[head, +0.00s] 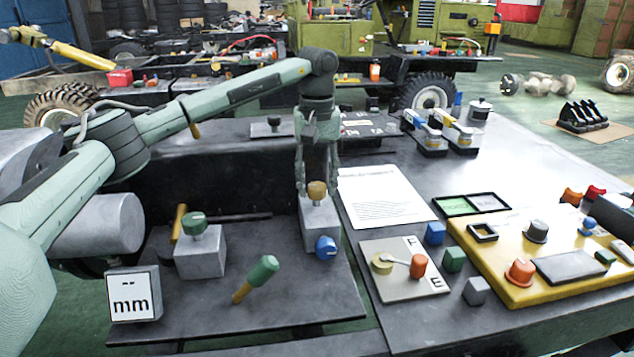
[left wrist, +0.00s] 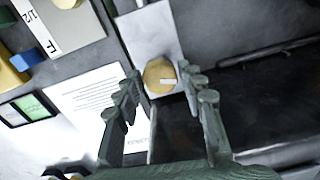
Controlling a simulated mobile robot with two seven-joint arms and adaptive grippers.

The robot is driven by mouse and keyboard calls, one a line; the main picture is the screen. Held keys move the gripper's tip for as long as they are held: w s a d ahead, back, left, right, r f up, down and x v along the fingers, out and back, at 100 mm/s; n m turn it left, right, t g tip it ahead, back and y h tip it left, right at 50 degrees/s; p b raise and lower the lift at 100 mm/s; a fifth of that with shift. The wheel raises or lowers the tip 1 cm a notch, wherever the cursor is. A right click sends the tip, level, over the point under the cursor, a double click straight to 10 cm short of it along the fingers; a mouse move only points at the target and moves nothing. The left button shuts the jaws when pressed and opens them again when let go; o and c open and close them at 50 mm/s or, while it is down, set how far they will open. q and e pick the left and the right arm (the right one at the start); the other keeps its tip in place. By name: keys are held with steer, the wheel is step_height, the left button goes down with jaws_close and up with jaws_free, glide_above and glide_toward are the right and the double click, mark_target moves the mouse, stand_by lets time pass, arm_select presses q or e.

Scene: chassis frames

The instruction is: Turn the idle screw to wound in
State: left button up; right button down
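A round brass-coloured screw knob (head: 317,190) stands on top of a grey block (head: 319,222) that also has a blue knob (head: 326,247) on its side. In the left wrist view the brass knob (left wrist: 159,75) shows a white mark pointing to the right. No label says which knob is the idle screw. My left gripper (head: 317,182) points down over the block. Its fingers (left wrist: 160,78) are apart, one on each side of the brass knob, with narrow gaps showing. My right gripper is not in view.
A second grey block (head: 200,252) with a green knob (head: 193,225) stands to the left, near a green-handled tool (head: 256,278) and an "mm" block (head: 133,295). A white sheet (head: 385,196) and an F/E lever plate (head: 404,270) lie to the right.

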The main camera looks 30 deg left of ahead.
mark_target(317, 185)
arm_select(q)
steer(key=shift+o, duration=1.1)
step_height(317, 185, up, 12)
